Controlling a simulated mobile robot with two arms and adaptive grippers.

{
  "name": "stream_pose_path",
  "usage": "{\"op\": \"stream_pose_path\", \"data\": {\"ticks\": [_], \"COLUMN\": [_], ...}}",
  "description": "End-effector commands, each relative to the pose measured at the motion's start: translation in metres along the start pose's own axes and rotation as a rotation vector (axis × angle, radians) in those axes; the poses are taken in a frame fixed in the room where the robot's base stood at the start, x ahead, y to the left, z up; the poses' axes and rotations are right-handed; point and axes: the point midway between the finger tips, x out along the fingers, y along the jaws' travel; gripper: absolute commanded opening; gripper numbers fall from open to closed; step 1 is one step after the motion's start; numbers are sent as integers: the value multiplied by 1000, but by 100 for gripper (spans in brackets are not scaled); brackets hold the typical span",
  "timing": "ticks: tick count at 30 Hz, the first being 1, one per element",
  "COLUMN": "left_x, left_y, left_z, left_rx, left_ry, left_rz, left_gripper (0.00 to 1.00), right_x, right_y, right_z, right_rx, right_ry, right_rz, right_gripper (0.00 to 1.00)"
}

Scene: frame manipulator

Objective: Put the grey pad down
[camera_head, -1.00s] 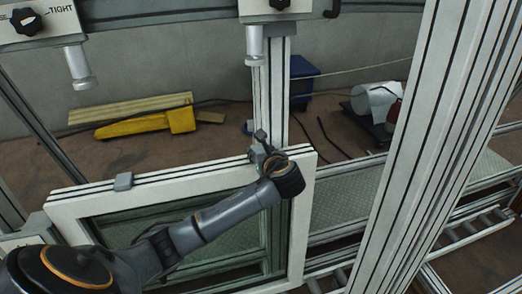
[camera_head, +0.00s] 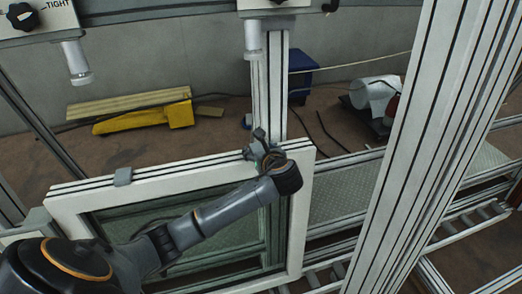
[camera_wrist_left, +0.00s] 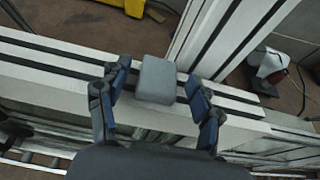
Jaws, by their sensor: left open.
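A grey pad (camera_wrist_left: 157,80) sits on the top rail of the white window frame (camera_wrist_left: 60,62), between the two fingers of my left gripper (camera_wrist_left: 158,100) in the left wrist view. The fingers stand apart on either side of it, with gaps showing. In the head view my left gripper (camera_head: 258,150) is at the frame's top right, and it largely hides this pad. A second grey pad (camera_head: 123,176) sits on the frame's top rail (camera_head: 180,171) further left. My right gripper is not in view.
An upright aluminium post (camera_head: 271,90) stands just behind my left gripper. A thick slanted profile (camera_head: 405,150) stands to the right. Two clamp units with round pistons (camera_head: 77,62) hang above. A yellow object (camera_head: 145,118) and planks lie on the floor behind.

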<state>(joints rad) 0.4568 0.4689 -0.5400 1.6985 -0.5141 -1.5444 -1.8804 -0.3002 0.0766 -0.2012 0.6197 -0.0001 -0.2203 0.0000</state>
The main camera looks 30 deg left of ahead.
Motion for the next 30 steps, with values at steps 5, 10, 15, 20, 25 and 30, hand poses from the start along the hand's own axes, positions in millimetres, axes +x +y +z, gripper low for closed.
{"op": "stream_pose_path", "data": {"ticks": [5, 10, 15, 20, 25, 30], "left_x": [-12, -48, -85, -110, -122, -123], "left_y": [-1, -2, -2, -1, 0, 0], "left_z": [6, 6, 6, 7, 8, 8], "left_rx": [-2, -3, -4, -3, -2, -2], "left_ry": [-1, -2, -1, -1, -1, -1], "left_rz": [-4, -7, -6, -4, -1, 0], "left_gripper": [65, 65, 65, 65, 65, 65], "right_x": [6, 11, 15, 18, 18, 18], "right_y": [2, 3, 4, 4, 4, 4], "right_z": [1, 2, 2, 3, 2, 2], "right_rx": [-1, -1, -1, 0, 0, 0], "right_ry": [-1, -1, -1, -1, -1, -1], "right_rz": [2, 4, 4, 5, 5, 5], "right_gripper": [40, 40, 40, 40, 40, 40]}}
